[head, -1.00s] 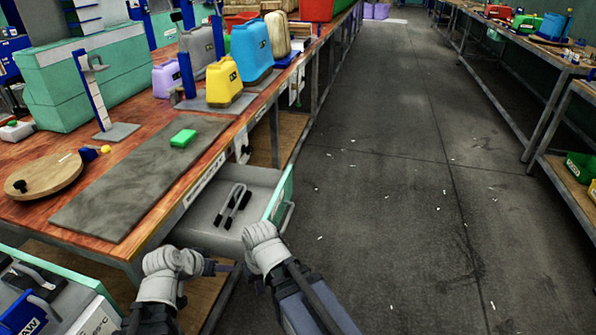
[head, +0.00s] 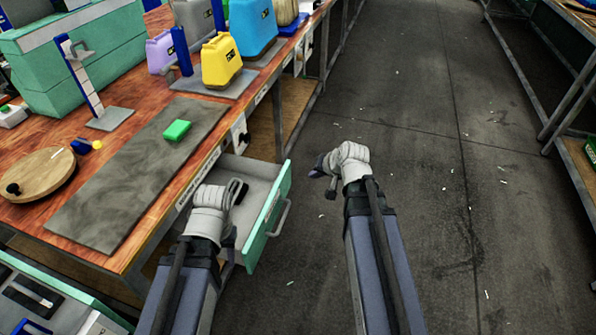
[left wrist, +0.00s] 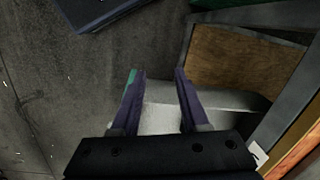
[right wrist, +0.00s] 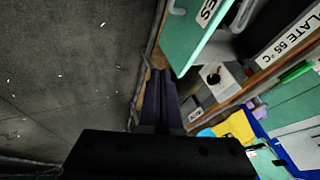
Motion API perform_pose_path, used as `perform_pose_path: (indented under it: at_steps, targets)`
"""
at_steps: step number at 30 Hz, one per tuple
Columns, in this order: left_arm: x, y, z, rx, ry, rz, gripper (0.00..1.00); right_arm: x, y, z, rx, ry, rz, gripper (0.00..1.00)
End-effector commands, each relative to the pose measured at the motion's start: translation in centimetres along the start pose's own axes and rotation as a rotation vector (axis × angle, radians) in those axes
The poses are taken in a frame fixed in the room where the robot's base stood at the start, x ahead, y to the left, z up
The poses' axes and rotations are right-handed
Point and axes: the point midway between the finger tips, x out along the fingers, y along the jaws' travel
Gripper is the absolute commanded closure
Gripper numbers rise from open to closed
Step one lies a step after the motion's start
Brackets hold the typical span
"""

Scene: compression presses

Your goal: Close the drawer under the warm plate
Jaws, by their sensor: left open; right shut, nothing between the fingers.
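The warm plate is likely the long grey slab (head: 115,190) on the wooden bench; a label (right wrist: 296,38) ending "PLATE 55 °C" is on the bench edge. Below it, a grey drawer with a teal front (head: 268,222) and a bar handle (head: 281,216) stands pulled out. The teal front (right wrist: 196,38) also shows in the right wrist view. My left gripper (left wrist: 158,75) is open above the drawer's left part; in the head view its wrist hides its fingers. My right gripper (head: 316,172) is shut and empty, to the right of the drawer front, apart from it.
A green block (head: 177,130) lies on the slab. A yellow jug (head: 221,60) and other jugs stand behind. Another container with a teal edge (head: 62,290) is at the lower left. The floor (head: 420,150) right of the drawer is clear.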

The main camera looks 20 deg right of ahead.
Motion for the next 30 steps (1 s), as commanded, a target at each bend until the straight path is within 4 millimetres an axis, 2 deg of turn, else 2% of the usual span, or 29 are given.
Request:
perform_pose_path:
  at_steps: [20,21,24,30]
  targets:
    - [8.7,0.9,-0.6,0.002,0.003,0.002,0.55,10.7,0.2,0.2,-0.004,-0.002,0.001,1.00]
    - [8.0,0.8,-0.6,0.002,0.003,0.002,0.55,10.6,-0.7,0.0,-0.005,-0.003,0.000,1.00]
    - [7.9,0.8,-0.6,0.002,0.003,0.002,0.55,11.0,-2.0,0.0,-0.004,-0.003,0.000,1.00]
    - [7.9,0.8,-0.6,0.002,0.003,0.002,0.55,11.7,-3.3,0.0,-0.003,-0.002,0.001,1.00]
